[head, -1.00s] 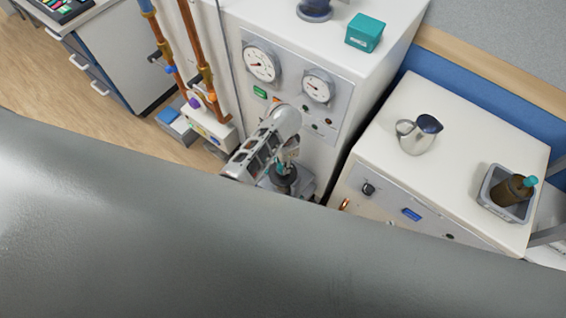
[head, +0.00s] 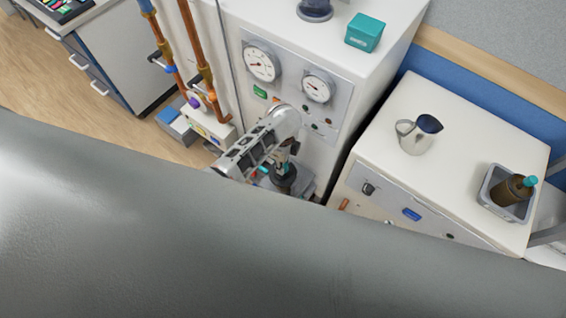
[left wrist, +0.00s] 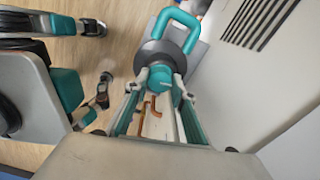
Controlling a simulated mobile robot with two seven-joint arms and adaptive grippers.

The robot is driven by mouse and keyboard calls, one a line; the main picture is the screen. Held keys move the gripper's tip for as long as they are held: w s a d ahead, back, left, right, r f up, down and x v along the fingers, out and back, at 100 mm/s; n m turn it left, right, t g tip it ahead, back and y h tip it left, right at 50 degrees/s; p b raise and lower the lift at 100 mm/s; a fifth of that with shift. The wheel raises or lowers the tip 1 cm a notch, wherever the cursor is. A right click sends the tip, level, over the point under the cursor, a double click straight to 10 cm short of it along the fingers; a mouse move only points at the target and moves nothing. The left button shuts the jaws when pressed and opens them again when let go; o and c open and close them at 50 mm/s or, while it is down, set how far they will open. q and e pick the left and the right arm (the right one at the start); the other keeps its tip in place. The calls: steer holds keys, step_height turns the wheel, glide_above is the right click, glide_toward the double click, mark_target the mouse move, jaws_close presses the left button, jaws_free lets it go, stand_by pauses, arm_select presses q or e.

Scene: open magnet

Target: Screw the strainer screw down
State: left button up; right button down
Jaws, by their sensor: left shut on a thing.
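In the left wrist view, my left gripper (left wrist: 165,88) is shut on a teal round part, the strainer screw (left wrist: 162,83), with one finger on each side. Just beyond it are a dark grey disc (left wrist: 150,60) and a teal loop handle (left wrist: 183,22). In the head view, my left wrist and gripper (head: 284,158) reach down over the dark round strainer (head: 283,182) low in front of the white cabinet. My arm hides part of it, and the grip itself is too small to make out there.
The white cabinet (head: 312,150) with two dials (head: 262,63) stands close behind my gripper. Copper pipes (head: 197,50) run down on the left. A white bench unit (head: 475,120) on the right holds a metal jug (head: 419,133) and a grey tub (head: 497,198) with a brown bottle.

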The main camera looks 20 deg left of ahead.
arm_select(q)
steer(key=shift+s+a+m, duration=0.1)
steer(key=shift+m, duration=1.1)
steer(key=o, duration=1.1)
steer(key=shift+r, duration=0.25)
step_height(320, 180, up, 12)
steer(key=shift+f, duration=0.25)
